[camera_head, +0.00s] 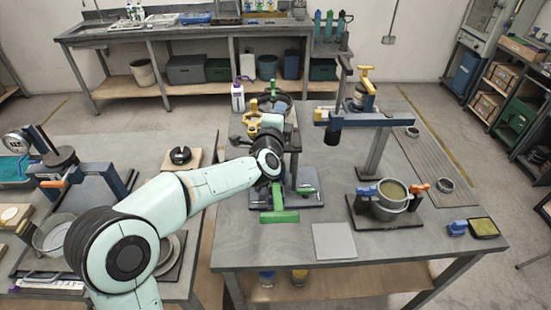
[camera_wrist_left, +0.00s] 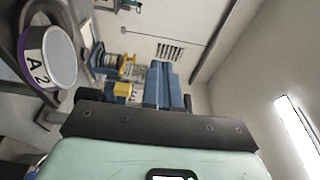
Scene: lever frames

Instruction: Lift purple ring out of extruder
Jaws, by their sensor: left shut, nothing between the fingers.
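A purple ring (camera_wrist_left: 24,47) shows at the upper left of the left wrist view, around a pale round part (camera_wrist_left: 55,55) marked "A 2". I cannot tell for certain which machine is the extruder. My left gripper (camera_wrist_left: 140,101) is shut and empty; its dark base crosses the lower left wrist view. The ring lies off to one side, apart from it. In the head view my left wrist is over that machine. My right gripper is out of view.
A blue machine with a yellow handle (camera_head: 367,80) stands behind. A pot with blue and orange handles (camera_head: 390,195) stands at the right. A grey plate (camera_head: 334,240) lies at the front of the bench. A white bottle (camera_head: 238,97) stands near the back left corner.

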